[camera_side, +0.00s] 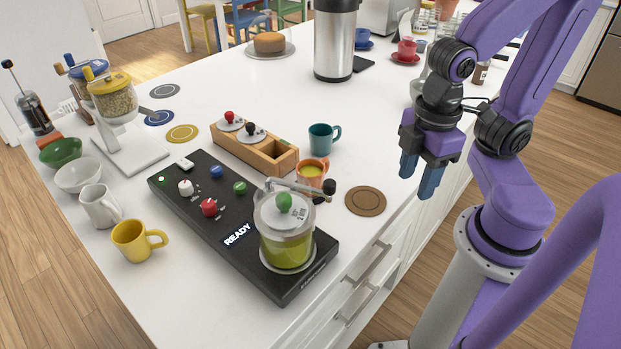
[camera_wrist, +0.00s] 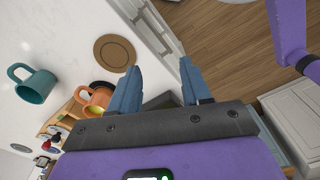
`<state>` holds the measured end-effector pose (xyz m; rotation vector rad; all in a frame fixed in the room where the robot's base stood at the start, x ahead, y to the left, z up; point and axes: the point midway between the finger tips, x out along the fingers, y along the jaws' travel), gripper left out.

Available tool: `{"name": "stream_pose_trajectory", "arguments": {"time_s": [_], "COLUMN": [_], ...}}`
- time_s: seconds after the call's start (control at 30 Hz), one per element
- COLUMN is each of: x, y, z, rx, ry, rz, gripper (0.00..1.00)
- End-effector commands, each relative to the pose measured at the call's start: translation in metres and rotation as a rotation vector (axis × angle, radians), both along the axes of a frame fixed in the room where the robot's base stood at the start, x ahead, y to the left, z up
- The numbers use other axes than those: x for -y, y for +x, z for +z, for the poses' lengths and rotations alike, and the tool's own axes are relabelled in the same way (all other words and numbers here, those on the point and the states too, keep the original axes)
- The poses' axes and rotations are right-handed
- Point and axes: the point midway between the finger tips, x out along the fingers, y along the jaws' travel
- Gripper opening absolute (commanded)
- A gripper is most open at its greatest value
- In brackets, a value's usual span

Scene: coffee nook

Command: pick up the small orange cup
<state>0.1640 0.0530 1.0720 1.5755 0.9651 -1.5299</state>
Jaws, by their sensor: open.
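The small orange cup (camera_side: 313,172) stands on the white counter, between the teal mug and the glass jar on the black machine. The jar's lid arm and dark knob partly cover it in the side view. In the wrist view the orange cup (camera_wrist: 97,99) shows at the left, beside my left finger and partly cut off by the gripper body. My gripper (camera_side: 420,178) is open and empty, with blue fingers pointing down. It is right of the cup and above the counter's edge. In the wrist view its fingers (camera_wrist: 160,88) are spread over the edge and floor.
A teal mug (camera_side: 323,139) stands just behind the cup. A brown coaster (camera_side: 365,201) lies to its right. A wooden box (camera_side: 255,150) is to its left. The black machine (camera_side: 240,235) with the glass jar (camera_side: 286,235) stands in front. The counter right of the teal mug is clear.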

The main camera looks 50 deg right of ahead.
Motion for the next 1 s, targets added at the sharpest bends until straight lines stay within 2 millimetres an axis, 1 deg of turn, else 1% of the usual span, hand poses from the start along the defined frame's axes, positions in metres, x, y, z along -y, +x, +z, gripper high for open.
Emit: {"name": "stream_pose_trajectory", "arguments": {"time_s": [0.27,0.3,0.37,0.4,0.67,0.77,0.87,1.0], "x": [0.0,0.0,0.0,0.0,0.0,0.001,0.003,0.008], "y": [0.0,0.0,0.0,0.0,0.0,0.002,0.008,0.021], "z": [0.0,0.0,0.0,0.0,0.0,-0.001,-0.003,-0.007], "rx": [0.0,0.0,0.0,0.0,0.0,-0.014,-0.055,-0.17], "ry": [0.0,0.0,0.0,0.0,0.0,-0.008,-0.027,-0.068], "rz": [0.0,0.0,0.0,0.0,-0.001,-0.033,-0.13,-0.375], "gripper": [0.48,0.61,0.8,0.93,0.94,0.94,0.94,0.94]}}
